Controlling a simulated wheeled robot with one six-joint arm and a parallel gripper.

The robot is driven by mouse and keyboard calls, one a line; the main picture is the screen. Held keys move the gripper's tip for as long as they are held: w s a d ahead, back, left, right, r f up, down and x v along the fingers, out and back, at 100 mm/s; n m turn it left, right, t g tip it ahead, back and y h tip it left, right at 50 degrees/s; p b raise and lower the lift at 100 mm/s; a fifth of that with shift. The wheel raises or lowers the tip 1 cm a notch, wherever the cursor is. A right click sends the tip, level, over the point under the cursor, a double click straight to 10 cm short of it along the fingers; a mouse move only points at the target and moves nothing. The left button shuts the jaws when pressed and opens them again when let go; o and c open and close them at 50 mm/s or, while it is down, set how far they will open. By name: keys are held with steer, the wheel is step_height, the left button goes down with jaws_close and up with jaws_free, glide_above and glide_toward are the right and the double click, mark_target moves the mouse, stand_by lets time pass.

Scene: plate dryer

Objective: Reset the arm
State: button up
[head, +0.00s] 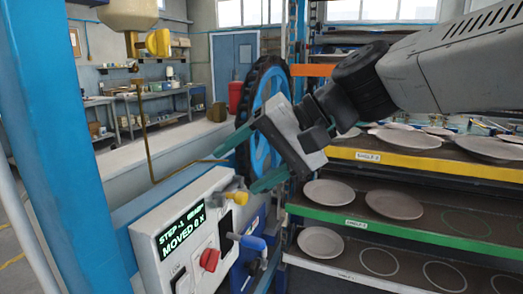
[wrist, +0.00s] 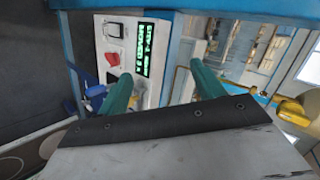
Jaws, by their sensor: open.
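My gripper (head: 240,166) is in the middle of the head view, on the end of my grey arm, which reaches in from the upper right. Its two green fingers are spread apart with nothing between them. In the wrist view the two green fingertips (wrist: 160,80) also stand apart. The gripper is in the air above a white control box (head: 150,247), which has a lit display (head: 182,232) and a red knob (head: 209,260). In the head view it overlaps part of a large blue wheel (head: 262,152).
A shelf rack on the right has a yellow-edged shelf (head: 385,160) and a green-edged shelf (head: 375,228) with several plates. A blue post (head: 70,150) stands at left. A thin brass pipe (head: 152,150) runs nearby.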

steer(key=s+d+f+h, duration=0.3)
steer(key=s+d+f, duration=0.1)
steer(key=d, duration=0.5)
steer(key=s+d+f+h, duration=0.4)
steer(key=s+d+f, duration=0.1)
steer(key=d, duration=0.5)
steer(key=s+d+f+h, duration=0.3)
steer(key=s+d+f, duration=0.2)
steer(key=d, duration=0.5)
steer(key=shift+f+m, duration=0.4)
steer(key=shift+f, duration=0.1)
